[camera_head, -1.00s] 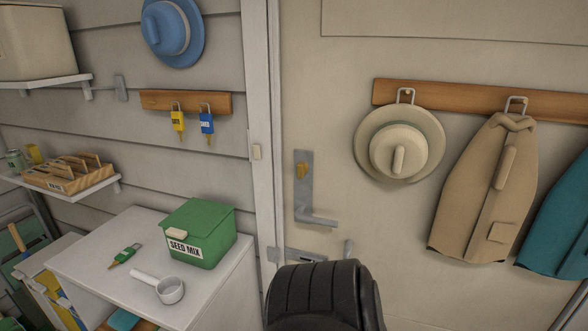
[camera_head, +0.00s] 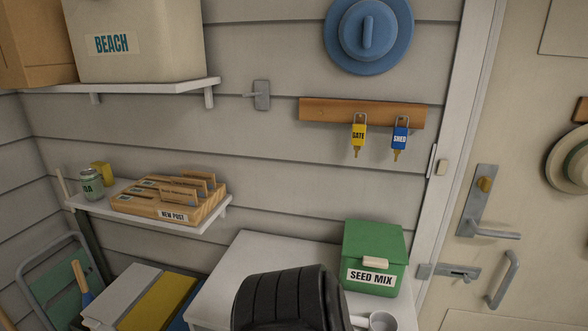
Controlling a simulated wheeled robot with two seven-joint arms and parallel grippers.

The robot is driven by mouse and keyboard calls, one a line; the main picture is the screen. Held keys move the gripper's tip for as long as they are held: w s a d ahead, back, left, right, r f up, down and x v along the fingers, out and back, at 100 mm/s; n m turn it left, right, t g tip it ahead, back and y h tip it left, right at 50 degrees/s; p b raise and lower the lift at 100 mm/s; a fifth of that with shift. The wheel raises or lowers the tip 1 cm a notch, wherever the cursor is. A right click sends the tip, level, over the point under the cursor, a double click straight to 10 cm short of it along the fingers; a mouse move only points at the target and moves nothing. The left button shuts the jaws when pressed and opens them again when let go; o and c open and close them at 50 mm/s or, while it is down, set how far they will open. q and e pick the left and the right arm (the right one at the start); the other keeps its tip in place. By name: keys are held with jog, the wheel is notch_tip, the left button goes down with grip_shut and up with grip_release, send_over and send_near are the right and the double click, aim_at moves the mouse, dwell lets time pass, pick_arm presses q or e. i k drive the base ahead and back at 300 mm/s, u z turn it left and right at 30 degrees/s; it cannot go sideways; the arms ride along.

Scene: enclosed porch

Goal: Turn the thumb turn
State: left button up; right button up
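The thumb turn (camera_head: 485,184) is a small brass-yellow knob near the top of a grey metal lock plate (camera_head: 473,208) on the cream door (camera_head: 520,130), at the right of the head view. A grey lever handle (camera_head: 497,234) sticks out to the right from the lower end of the same plate. The knob looks slightly tilted from upright. Neither of my grippers is in view, and nothing covers the thumb turn. A black ribbed part of my own body stands at the bottom middle.
Below the lever are a slide bolt (camera_head: 457,271) and a grey pull handle (camera_head: 503,292). A white cabinet (camera_head: 255,255) holding a green seed mix box (camera_head: 374,250) stands left of the door. Key hooks (camera_head: 330,110) and a shelf (camera_head: 190,225) are on the wall.

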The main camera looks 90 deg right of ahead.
aim_at(484, 183)
jog(key=z, duration=0.15)
jog(key=i, duration=0.5)
jog(key=z, duration=3.4)
